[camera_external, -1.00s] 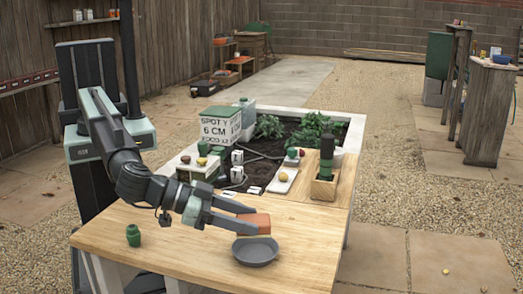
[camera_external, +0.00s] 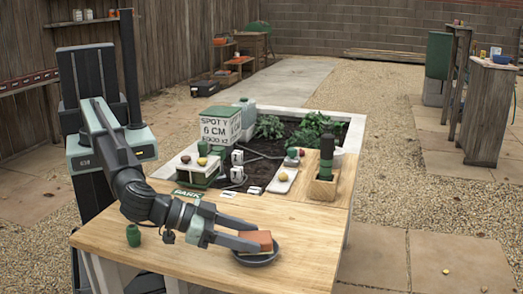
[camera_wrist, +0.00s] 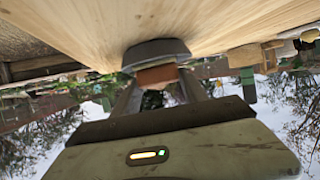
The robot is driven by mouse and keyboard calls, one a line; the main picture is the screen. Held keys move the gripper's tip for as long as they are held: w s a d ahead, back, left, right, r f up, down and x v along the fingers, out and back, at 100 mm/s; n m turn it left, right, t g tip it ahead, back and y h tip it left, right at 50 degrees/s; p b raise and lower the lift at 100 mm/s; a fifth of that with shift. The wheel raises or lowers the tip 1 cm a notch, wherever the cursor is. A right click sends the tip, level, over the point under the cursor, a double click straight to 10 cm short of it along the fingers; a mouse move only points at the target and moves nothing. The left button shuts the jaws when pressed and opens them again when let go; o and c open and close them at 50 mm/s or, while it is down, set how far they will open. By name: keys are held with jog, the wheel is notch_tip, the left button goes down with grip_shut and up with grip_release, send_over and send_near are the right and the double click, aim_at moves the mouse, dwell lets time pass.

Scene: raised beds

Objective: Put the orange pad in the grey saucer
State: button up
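The orange pad (camera_external: 262,239) is between the two fingers of my gripper (camera_external: 256,242), which is shut on it. It sits at the grey saucer (camera_external: 262,262), within or just above its rim; I cannot tell whether it touches the bottom. The saucer stands on the wooden table top near its front edge. In the wrist view, the pad (camera_wrist: 157,75) shows between my fingertips (camera_wrist: 158,84), right against the saucer (camera_wrist: 155,50). The fingers hide part of the pad and the saucer's far rim.
A small green jar (camera_external: 133,235) stands on the table (camera_external: 185,255) at the left. Behind are a green-topped box (camera_external: 220,125), a wooden block with a dark green cylinder (camera_external: 326,160), and a planted bed. The table right of the saucer is clear.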

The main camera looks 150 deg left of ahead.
jog(key=shift+o, duration=1.1)
jog(key=shift+r+p, duration=0.3)
jog(key=p+v, duration=0.4)
jog(key=v, duration=0.8)
jog(key=shift+p, duration=0.35)
